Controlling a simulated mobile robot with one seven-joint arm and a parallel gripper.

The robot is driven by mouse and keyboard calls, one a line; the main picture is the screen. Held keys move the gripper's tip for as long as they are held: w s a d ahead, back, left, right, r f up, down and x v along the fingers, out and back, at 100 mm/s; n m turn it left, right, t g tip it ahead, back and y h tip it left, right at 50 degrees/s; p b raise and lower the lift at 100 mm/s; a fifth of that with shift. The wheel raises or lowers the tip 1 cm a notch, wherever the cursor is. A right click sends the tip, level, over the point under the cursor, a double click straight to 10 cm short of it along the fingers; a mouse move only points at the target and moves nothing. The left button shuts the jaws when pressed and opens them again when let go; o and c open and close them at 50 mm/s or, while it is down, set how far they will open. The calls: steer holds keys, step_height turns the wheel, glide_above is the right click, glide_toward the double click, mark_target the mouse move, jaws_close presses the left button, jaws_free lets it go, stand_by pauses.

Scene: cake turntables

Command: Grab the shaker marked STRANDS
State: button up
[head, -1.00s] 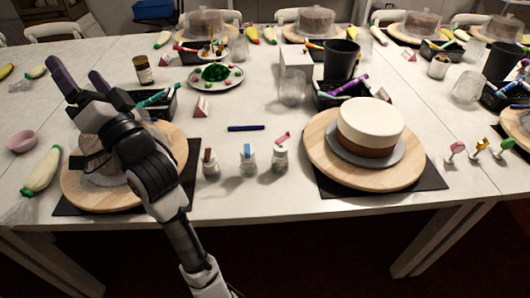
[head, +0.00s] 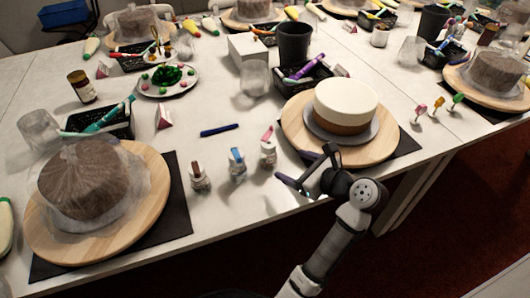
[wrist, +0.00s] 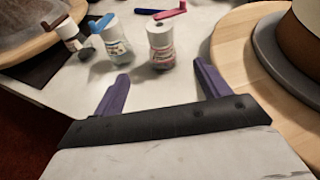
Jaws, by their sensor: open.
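Three small clear shakers stand in a row on the white table: one with a brown top (head: 199,180), one with a blue top (head: 237,168) and one with a pink top (head: 268,155). They also show in the wrist view, brown-topped (wrist: 72,38), blue-topped (wrist: 117,42) and pink-topped (wrist: 160,48). Their labels are too small to read, so I cannot tell which says STRANDS. My gripper (head: 305,167) is open and empty, just right of the pink-topped shaker. In the wrist view my gripper's fingers (wrist: 162,75) point toward the pink-topped shaker, which stands beyond the tips.
A wooden turntable with a cream-and-brown cake (head: 345,105) stands close on the right. Another turntable (head: 150,190) with a wrapped brown cake is at the left. A blue pen (head: 220,130) lies behind the shakers. The table's front edge runs below them.

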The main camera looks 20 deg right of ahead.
mark_target(275, 161)
steer(key=shift+s+d+f+m, duration=0.2)
steer(key=shift+s+f+m, duration=0.1)
steer(key=shift+s, duration=0.25)
steer(key=shift+s+d+f+m, duration=0.2)
steer(key=shift+s+f+m, duration=0.1)
steer(key=shift+s, duration=0.2)
steer(key=x, duration=0.7)
steer(key=shift+w+a+f, duration=0.1)
steer(key=shift+w+f, duration=0.1)
steer(key=shift+w, duration=0.1)
steer(key=shift+p+x, duration=0.45)
steer(key=shift+x, duration=2.45)
steer(key=shift+w, duration=0.1)
steer(key=c, duration=1.2)
steer(key=shift+r, duration=0.2)
